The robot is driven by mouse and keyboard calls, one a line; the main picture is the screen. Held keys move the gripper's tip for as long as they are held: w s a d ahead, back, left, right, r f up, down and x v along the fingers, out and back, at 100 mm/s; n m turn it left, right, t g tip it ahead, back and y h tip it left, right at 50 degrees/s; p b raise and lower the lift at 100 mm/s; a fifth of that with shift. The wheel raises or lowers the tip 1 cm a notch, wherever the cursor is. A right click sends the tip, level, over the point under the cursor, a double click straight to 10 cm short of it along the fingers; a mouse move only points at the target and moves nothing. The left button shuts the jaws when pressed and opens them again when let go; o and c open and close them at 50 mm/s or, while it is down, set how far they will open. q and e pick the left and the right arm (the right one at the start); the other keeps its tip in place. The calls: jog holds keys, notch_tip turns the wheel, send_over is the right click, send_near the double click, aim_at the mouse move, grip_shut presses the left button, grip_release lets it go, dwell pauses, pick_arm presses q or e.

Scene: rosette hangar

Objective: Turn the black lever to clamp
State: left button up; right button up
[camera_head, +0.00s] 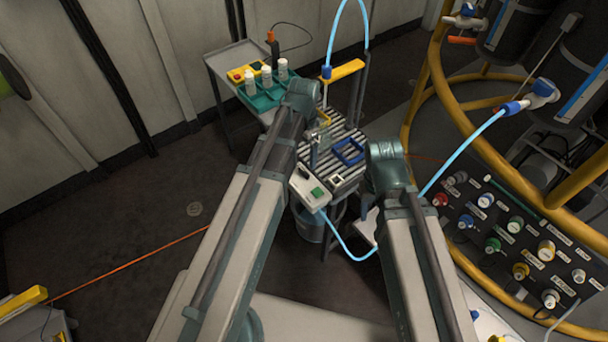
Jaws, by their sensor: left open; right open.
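A white box with a green button (317,192) sits at the near left edge of a slatted grey table (338,142). A small dark part on its top, perhaps the black lever (304,172), is too small to make out its turn. My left gripper (318,133) is open over the left side of the slatted table, just beyond the box, and partly hidden by its wrist. My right gripper (384,160) is to the right of the table, its fingers mostly hidden by its own wrist. Nothing shows held in either gripper.
A blue frame (348,152) lies on the slats. A grey cart (222,68) behind carries a green tray (262,97) with white bottles. A light-blue hose (462,152) loops near my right arm. A yellow rail (437,90) and valve panel (520,235) stand right. Floor at left is mostly clear.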

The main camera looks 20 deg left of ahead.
aim_at(304, 171)
pick_arm(q)
notch_tip(304, 171, down, 8)
jog(key=b, duration=0.7)
jog(key=c, duration=1.4)
jog(key=shift+o, duration=0.2)
